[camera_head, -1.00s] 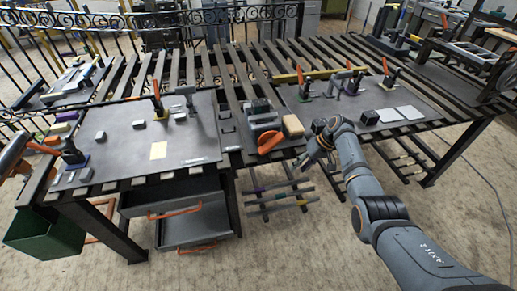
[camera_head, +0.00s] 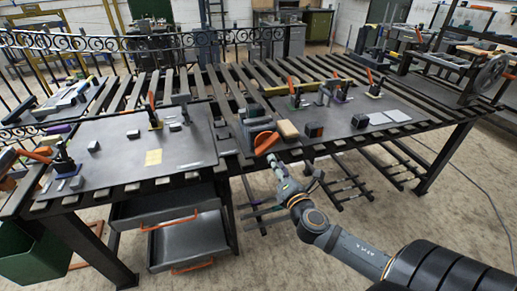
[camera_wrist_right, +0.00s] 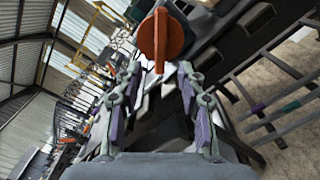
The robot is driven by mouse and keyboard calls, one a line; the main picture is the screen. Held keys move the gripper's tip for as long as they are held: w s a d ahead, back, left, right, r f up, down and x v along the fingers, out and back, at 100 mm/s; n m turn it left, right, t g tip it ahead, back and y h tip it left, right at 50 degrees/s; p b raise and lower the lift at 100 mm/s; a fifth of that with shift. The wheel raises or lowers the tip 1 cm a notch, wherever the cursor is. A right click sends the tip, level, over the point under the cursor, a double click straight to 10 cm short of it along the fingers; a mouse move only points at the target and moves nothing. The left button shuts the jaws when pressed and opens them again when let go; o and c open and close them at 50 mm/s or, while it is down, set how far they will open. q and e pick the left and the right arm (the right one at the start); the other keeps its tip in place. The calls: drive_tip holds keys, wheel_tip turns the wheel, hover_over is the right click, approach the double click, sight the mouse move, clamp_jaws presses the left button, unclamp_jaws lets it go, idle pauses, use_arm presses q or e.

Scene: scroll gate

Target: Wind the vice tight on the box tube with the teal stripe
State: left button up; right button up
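The vice (camera_head: 257,118) is a grey block at the front edge of the workbench. Its orange handle (camera_head: 266,142) faces me. In the right wrist view the orange handle (camera_wrist_right: 165,38) stands straight ahead, between and beyond the fingertips. My right gripper (camera_head: 276,163) is just in front of and below the handle. Its fingers (camera_wrist_right: 160,80) are spread, with nothing visible between them. I cannot make out a teal-striped box tube in the vice jaws. A tube with a green-teal band (camera_wrist_right: 292,105) shows on the rack in the wrist view. My left gripper is not clearly seen.
A tan block (camera_head: 288,130) and a dark block (camera_head: 314,130) sit right of the vice. Orange-handled clamps (camera_head: 152,108) stand on the left plate. Open drawers (camera_head: 180,240) and a tube rack are below the bench. The floor in front is clear.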

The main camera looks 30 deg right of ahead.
sight(269, 148)
drive_tip(key=p+x, duration=0.1)
drive_tip(key=x, duration=0.8)
drive_tip(key=shift+d, duration=0.15)
drive_tip(key=shift+w+p, duration=0.3)
drive_tip(key=shift+w, duration=0.25)
use_arm(q)
drive_tip(key=shift+s+r, duration=0.55)
drive_tip(key=shift+r, duration=0.15)
use_arm(e)
drive_tip(key=shift+c, duration=0.3)
use_arm(q)
drive_tip(key=shift+w, duration=0.1)
use_arm(e)
clamp_jaws()
